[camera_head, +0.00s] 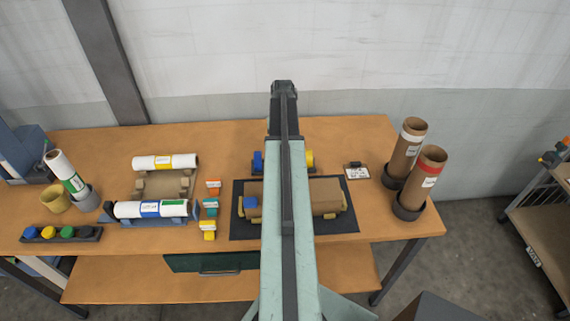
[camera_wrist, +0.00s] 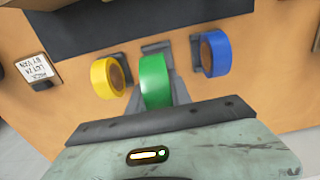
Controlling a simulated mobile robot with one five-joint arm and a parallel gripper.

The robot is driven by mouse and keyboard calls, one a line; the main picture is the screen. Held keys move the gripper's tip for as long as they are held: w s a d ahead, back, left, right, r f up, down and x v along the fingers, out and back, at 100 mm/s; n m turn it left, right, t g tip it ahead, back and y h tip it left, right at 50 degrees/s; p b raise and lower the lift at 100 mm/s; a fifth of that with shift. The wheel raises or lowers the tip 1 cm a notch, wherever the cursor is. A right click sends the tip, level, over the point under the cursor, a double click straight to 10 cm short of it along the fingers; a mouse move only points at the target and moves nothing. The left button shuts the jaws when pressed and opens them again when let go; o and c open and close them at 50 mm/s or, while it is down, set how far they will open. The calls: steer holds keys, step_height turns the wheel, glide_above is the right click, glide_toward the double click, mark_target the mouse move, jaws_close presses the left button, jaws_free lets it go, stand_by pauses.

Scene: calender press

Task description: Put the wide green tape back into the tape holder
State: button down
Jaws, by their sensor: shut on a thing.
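The wide green tape (camera_wrist: 153,80) is a green roll held upright between the fingers of my gripper (camera_wrist: 158,97) in the wrist view. My gripper is shut on it. The tape holder (camera_wrist: 157,48) shows as dark grey brackets in a row, with the green tape just in front of the middle one. A yellow tape (camera_wrist: 106,78) and a blue tape (camera_wrist: 214,54) sit at the two outer brackets. I cannot tell whether the green tape touches the holder. In the head view my arm hides the green tape and the holder's middle.
A dark mat (camera_head: 345,226) with a brown roll (camera_head: 326,196) lies in front of the holder. A label card (camera_head: 356,171) is to its right, near two upright tubes (camera_head: 404,145). White rolls (camera_head: 165,161) and small coloured blocks (camera_head: 213,187) are at the left.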

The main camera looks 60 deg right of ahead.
step_height(320, 180, down, 8)
steer(key=b, duration=0.6)
steer(key=shift+r, duration=0.3)
steer(key=shift+f, duration=0.2)
steer(key=c, duration=1.2)
jaws_free()
steer(key=shift+o, duration=0.2)
step_height(320, 180, up, 13)
steer(key=p, duration=1.2)
steer(key=shift+f, duration=0.3)
